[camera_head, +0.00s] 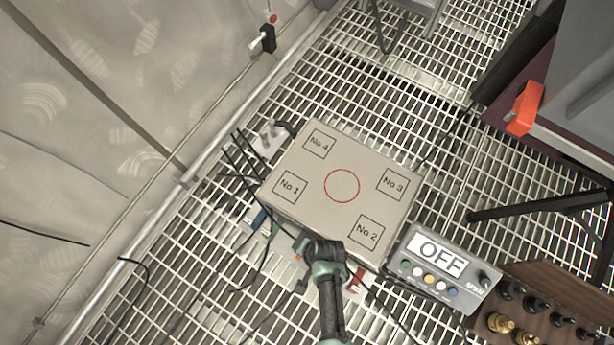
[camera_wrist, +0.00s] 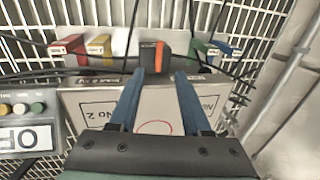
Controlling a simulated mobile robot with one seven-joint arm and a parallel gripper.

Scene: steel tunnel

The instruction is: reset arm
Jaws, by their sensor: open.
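My gripper (camera_head: 312,246) is at the near edge of a grey box (camera_head: 325,215) with squares marked No 1 to No 4 and a red circle on top. In the wrist view my gripper's two blue fingers (camera_wrist: 165,75) are spread apart with nothing held between them.
Red (camera_wrist: 68,50), yellow (camera_wrist: 100,46), green (camera_wrist: 206,52) and blue (camera_wrist: 229,52) plugs with cables lie along the box's side. A control unit reading OFF (camera_head: 440,262) and a wooden rack (camera_head: 550,300) stand at right. A wall (camera_head: 120,120) bounds the left. The floor is open grating.

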